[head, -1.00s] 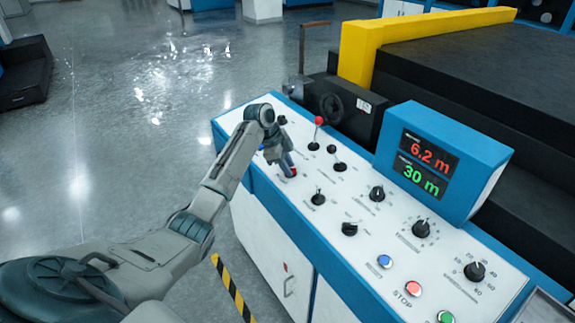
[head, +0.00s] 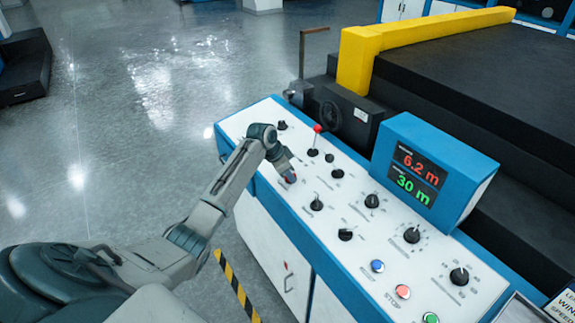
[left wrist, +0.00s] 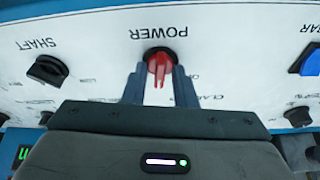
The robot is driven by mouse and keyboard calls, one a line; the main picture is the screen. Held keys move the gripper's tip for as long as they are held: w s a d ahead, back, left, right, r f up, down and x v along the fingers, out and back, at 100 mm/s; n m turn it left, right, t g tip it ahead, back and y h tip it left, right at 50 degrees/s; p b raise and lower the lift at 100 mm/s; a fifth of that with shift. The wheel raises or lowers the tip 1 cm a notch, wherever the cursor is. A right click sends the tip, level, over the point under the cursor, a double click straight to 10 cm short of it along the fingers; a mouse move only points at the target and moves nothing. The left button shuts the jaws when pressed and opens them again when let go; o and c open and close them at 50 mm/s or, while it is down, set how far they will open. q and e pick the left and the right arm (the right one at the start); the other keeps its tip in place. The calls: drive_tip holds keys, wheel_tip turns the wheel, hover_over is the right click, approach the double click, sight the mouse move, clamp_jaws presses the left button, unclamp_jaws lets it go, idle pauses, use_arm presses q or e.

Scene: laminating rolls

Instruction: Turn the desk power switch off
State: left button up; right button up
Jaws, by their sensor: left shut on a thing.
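The power switch (left wrist: 160,66) is a red rotary knob on a dark round base under the label POWER in the left wrist view. In the head view only a bit of its red (head: 291,179) shows at my left gripper's tips. My left gripper (head: 288,175) reaches down onto the desk panel (head: 262,117). In the left wrist view its two fingers (left wrist: 160,84) stand on either side of the red knob and are shut on it. The knob's pointer lies along the fingers, towards the gripper body. My right gripper is not in view.
A black SHAFT knob (left wrist: 47,69) and a blue switch (left wrist: 306,60) flank the power switch. A red-topped lever (head: 315,140), several black knobs and coloured buttons sit on the panel. A display box (head: 433,172) reading 6.2 m and 30 m stands at the back edge.

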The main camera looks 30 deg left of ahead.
use_arm(q)
drive_tip(key=n+p, duration=0.2)
drive_tip(key=n+y+p, duration=0.1)
drive_tip(key=shift+d+r+n+p, duration=0.15)
drive_tip(key=shift+r+n+p, duration=0.2)
drive_tip(key=shift+r+n, duration=0.05)
drive_tip(key=n+p, duration=0.2)
drive_tip(key=shift+n+t+y, duration=0.3)
drive_tip(key=shift+n+y, duration=0.1)
drive_tip(key=shift+f+n+y, duration=0.15)
drive_tip(key=shift+n+y, duration=0.15)
drive_tip(key=shift+n, duration=0.9)
drive_tip(key=shift+w+d+n+p, duration=0.1)
drive_tip(key=shift+n+p, duration=0.2)
drive_tip(key=shift+n, duration=0.6)
drive_tip(key=shift+y, duration=0.3)
drive_tip(key=o, duration=0.7)
drive_tip(key=shift+c, duration=0.2)
drive_tip(key=shift+f, duration=0.1)
